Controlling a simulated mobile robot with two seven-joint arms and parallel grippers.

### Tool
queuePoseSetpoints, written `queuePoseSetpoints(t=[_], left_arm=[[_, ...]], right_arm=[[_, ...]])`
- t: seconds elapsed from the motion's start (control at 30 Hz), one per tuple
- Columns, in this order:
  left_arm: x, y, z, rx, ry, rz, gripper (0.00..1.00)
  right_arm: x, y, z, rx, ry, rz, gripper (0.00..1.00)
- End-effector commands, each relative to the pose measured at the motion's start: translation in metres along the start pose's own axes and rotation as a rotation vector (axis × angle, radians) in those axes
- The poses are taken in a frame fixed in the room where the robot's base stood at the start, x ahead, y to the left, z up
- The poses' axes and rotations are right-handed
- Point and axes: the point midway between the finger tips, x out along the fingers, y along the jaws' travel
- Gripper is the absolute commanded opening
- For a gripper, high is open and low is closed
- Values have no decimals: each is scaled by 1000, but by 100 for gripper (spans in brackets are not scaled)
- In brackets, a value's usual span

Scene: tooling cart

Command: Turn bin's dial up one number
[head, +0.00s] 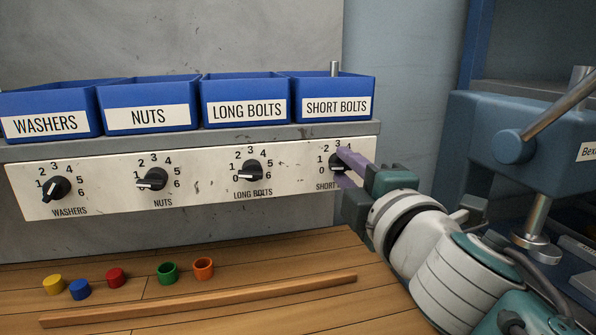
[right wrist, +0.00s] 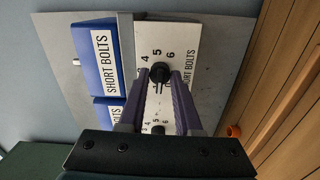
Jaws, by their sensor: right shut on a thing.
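The short bolts dial (head: 335,161) is a black knob on the white panel (head: 105,180), under the bin labelled SHORT BOLTS (head: 359,88). My right gripper (head: 345,164) has its purple fingers shut on this knob. In the right wrist view the knob (right wrist: 160,72) sits between the two fingertips (right wrist: 160,80), with numbers 4, 5 and 6 visible beside it. The fingers hide part of the knob and its scale, so its exact setting cannot be read. My left gripper is not in view.
The washers dial (head: 55,188), nuts dial (head: 153,179) and long bolts dial (head: 251,170) are in the same row, below their blue bins. Several coloured caps, such as a red one (head: 116,277), and a wooden strip (head: 200,300) lie on the bench. A blue vise (head: 530,150) stands at right.

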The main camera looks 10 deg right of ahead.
Motion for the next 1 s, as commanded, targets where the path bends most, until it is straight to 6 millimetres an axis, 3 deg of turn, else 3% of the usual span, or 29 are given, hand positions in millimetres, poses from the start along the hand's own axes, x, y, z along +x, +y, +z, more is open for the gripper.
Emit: queuePoseSetpoints(t=[0.3,0.77,0.8,1.0], left_arm=[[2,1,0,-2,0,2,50],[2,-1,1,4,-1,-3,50],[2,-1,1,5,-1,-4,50],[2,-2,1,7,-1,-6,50]], right_arm=[[0,0,0,102,0,0,0],[0,0,0,114,0,0,0],[0,0,0,114,0,0,36],[0,0,0,113,0,0,59]])
